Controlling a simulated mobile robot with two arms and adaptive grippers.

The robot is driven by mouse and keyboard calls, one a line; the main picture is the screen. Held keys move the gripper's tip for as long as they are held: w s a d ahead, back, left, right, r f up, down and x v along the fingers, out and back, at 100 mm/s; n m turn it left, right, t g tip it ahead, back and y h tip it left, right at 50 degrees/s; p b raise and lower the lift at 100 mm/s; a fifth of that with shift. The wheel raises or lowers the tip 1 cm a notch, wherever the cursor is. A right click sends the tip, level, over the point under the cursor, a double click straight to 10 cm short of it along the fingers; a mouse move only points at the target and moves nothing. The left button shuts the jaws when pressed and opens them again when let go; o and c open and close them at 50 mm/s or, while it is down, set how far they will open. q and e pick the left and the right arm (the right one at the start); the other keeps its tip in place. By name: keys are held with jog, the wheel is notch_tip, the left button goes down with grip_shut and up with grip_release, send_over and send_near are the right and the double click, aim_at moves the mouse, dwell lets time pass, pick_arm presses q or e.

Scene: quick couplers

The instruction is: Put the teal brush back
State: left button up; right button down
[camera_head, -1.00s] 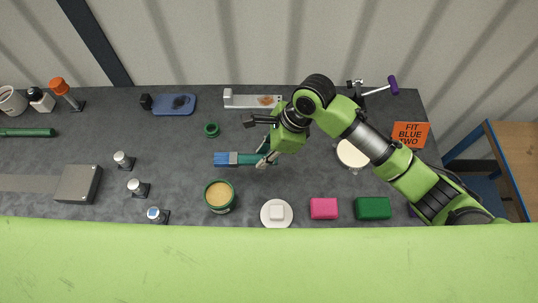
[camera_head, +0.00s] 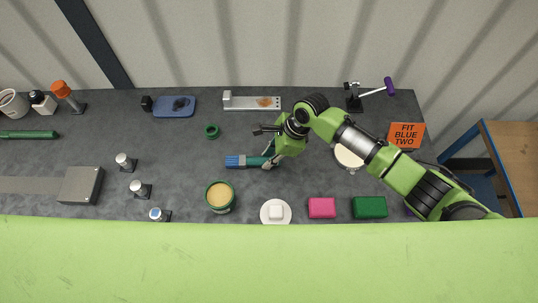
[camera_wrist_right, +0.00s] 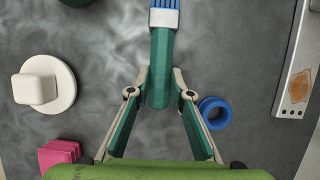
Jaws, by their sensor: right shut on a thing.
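The teal brush (camera_head: 256,161), with blue bristles and a pale metal ferrule, points left in the head view. My right gripper (camera_head: 268,162) is shut on its handle, near the handle's end. In the right wrist view the teal handle (camera_wrist_right: 160,62) sits between both fingertips of the right gripper (camera_wrist_right: 160,84), with the ferrule and bristles toward the top edge. Whether the brush touches the table cannot be told. My left gripper is not in view.
A tan-topped green tin (camera_head: 220,195) stands just below the brush, and a green ring (camera_head: 211,131) lies above it. A blue ring (camera_wrist_right: 214,112) lies beside the gripper.

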jog(key=c, duration=1.8)
grip_release()
jog(key=shift+f+b, duration=0.35)
jog(key=shift+b, duration=0.3)
jog(key=b+v, duration=0.1)
jog(key=v, duration=1.3)
jog(key=shift+d, duration=0.2)
jog(key=shift+s, duration=0.1)
